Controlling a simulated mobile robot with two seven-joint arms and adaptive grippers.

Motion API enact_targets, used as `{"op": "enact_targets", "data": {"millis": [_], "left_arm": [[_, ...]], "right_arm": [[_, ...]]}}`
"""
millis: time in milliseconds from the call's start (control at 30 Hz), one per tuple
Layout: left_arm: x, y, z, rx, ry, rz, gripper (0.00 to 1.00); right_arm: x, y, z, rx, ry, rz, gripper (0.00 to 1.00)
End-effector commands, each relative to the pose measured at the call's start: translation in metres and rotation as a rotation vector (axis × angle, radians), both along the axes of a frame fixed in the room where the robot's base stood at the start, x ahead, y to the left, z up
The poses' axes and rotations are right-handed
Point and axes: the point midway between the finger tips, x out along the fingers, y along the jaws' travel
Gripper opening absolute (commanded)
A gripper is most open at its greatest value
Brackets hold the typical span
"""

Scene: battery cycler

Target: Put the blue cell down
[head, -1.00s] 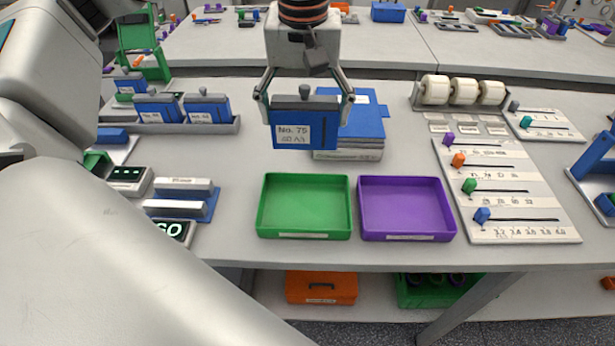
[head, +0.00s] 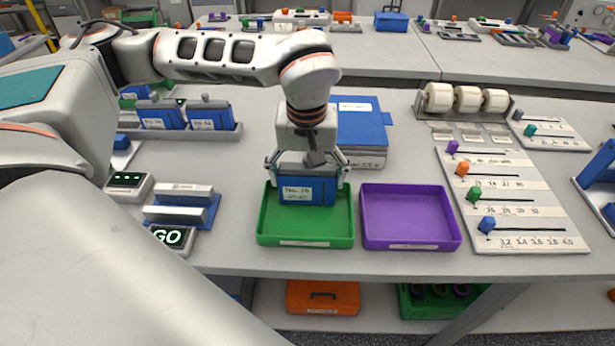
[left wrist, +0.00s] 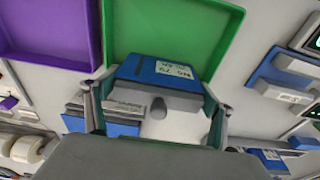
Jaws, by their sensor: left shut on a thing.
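The blue cell (head: 307,190), with a white label and a grey top, is held upright at the green tray (head: 270,232). My left gripper (head: 308,172) is shut on it from above, one finger at each side. In the left wrist view the cell (left wrist: 165,75) sits between the fingers, over the near part of the green tray (left wrist: 165,28). I cannot tell whether its underside touches the tray floor. My right gripper is not in view.
A purple tray (head: 408,245) stands just right of the green one. Other blue cells stand in a grey rack (head: 185,135) at left. A slider board (head: 510,195) and tape rolls (head: 467,98) are at right.

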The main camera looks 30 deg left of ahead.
Motion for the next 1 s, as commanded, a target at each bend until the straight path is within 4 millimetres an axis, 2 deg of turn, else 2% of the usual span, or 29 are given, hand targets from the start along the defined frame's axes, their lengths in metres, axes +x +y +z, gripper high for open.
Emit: {"op": "enact_targets", "data": {"millis": [400,433,467,833,1000], "left_arm": [[0.001,0.000,-0.005,0.000,-0.005,0.000,0.40],[0.000,0.000,-0.005,0.000,-0.002,0.000,0.91],[0.000,0.000,-0.005,0.000,-0.002,0.000,0.98],[0.000,0.000,-0.003,0.000,-0.002,0.000,1.00],[0.000,-0.001,0.015,-0.001,-0.006,-0.001,1.00]], "right_arm": [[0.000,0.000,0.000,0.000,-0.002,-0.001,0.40],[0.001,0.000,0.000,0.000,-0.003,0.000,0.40],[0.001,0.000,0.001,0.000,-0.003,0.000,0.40],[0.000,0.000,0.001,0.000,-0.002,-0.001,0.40],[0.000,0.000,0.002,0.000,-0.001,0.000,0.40]]}}
